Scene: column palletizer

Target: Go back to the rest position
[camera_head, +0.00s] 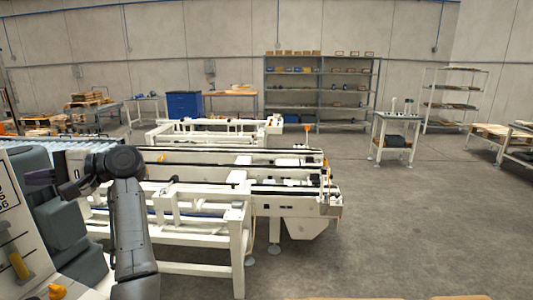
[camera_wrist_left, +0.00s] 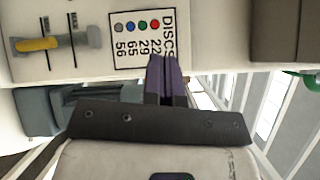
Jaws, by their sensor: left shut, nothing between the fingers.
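I cannot tell whether the fingertips touch the panel. My right gripper is not in view.
A white conveyor frame (camera_head: 235,215) stands close to the right of my left arm. Shelves (camera_head: 320,93) and a small white table (camera_head: 395,125) stand farther back.

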